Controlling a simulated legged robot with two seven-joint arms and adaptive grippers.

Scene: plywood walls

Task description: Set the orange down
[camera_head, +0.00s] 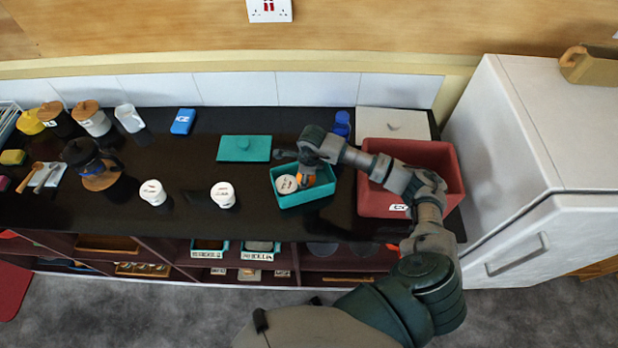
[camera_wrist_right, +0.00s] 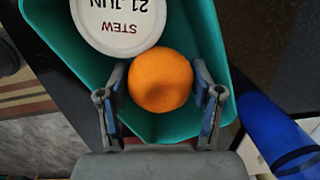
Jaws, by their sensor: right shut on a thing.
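The orange (camera_wrist_right: 160,82) is between the two fingers of my right gripper (camera_head: 306,170), which is shut on it. In the head view the orange (camera_head: 307,180) shows only partly under the gripper. Both are inside the teal tub (camera_head: 305,198) on the black counter. In the wrist view the teal tub (camera_wrist_right: 200,30) surrounds the orange. A white round container (camera_wrist_right: 118,22) marked "STEW 21 JUN" sits beside the orange in the tub. I cannot tell whether the orange touches the tub floor. My left gripper is not in view.
A red bin (camera_head: 452,170) stands right of the tub, under my right arm. A teal lid (camera_head: 244,148) lies behind it to the left. Two white pots (camera_head: 222,194) stand left. A blue bottle (camera_head: 342,124) stands behind. The counter between pots and lid is clear.

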